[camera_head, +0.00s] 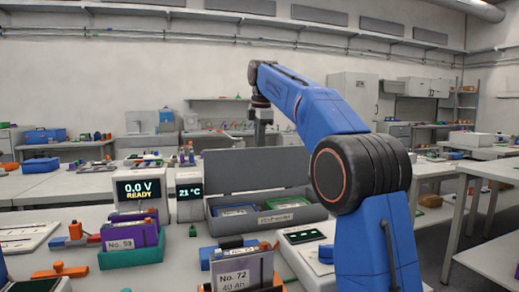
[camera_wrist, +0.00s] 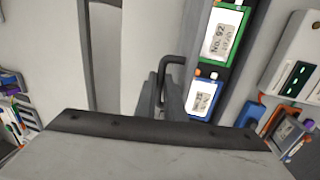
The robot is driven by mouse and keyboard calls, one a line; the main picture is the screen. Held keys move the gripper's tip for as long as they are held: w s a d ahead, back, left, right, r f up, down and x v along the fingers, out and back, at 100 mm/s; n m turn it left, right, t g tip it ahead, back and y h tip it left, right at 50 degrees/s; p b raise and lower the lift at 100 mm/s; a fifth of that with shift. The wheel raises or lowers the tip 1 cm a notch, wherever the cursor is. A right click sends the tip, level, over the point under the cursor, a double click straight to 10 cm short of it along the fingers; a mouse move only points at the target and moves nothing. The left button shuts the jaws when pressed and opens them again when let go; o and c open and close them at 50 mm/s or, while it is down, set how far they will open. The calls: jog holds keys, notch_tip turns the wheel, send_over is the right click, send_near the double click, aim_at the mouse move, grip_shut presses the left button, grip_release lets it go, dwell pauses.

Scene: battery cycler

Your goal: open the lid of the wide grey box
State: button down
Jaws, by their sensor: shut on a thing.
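The wide grey box (camera_head: 305,213) stands on the bench in the middle of the head view. Its lid (camera_head: 256,170) is raised and stands steeply up along the back. Inside lie cells in blue and green holders, which also show in the wrist view, one marked No. 92 (camera_wrist: 222,38). My gripper (camera_head: 262,137) points down at the lid's upper edge. In the wrist view, my gripper (camera_wrist: 157,98) is shut on the dark bent lid handle (camera_wrist: 166,72). The fingertips are partly hidden by the grey gripper body.
A 0.0 V READY display (camera_head: 138,190) and a 21 °C display (camera_head: 189,190) stand left of the box. Cells No. 59 (camera_head: 120,243) and No. 72 (camera_head: 235,276) stand in front. A white device (camera_head: 303,238) sits close to the box's front right.

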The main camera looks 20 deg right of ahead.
dwell(0.3)
jog(key=c, duration=1.8)
grip_release()
jog(key=shift+c, duration=0.2)
jog(key=shift+s, duration=0.1)
